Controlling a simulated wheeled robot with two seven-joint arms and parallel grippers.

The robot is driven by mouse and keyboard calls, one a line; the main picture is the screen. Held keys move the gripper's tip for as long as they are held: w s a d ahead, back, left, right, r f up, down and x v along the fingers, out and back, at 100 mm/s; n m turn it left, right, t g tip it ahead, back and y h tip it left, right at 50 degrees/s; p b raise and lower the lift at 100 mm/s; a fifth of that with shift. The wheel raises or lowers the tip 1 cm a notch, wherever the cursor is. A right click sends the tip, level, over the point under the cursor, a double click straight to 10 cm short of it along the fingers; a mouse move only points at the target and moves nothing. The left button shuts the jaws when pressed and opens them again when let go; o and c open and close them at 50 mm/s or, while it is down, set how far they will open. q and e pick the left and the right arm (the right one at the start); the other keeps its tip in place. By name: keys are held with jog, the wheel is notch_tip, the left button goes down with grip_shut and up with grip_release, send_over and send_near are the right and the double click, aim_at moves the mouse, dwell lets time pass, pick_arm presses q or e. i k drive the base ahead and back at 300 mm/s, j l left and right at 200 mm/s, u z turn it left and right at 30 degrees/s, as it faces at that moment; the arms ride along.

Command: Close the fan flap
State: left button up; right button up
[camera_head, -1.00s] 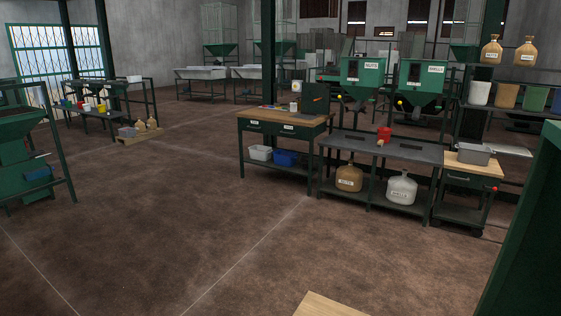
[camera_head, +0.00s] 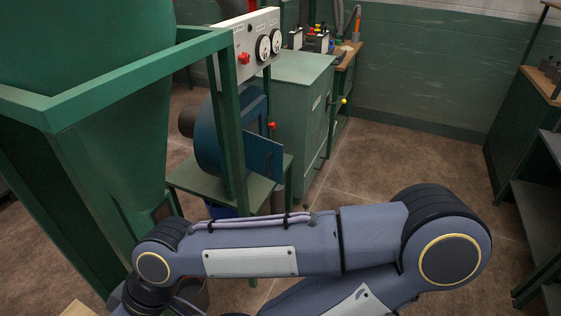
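The fan (camera_head: 208,138) is a blue round housing with a dark round opening on its left side. It sits on a green stand (camera_head: 195,178) behind a green frame post. A flat blue plate (camera_head: 264,158) stands at the fan's right side, with a red knob (camera_head: 271,125) above it. This plate may be the flap; I cannot tell how far open it is. One of my arms lies across the lower part of the view, in front of the fan and apart from it. Neither gripper shows.
A large green hopper and frame (camera_head: 110,95) fill the left. A white panel with gauges (camera_head: 256,44) is fixed to the frame above the fan. A pale green cabinet (camera_head: 298,110) stands behind the fan. Shelving (camera_head: 540,190) is at right, with open floor between.

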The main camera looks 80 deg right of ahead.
aim_at(263, 156)
jog(key=l+z, duration=0.1)
jog(key=z, duration=2.55)
jog(key=i+l+u, duration=0.6)
jog(key=l+u, duration=0.15)
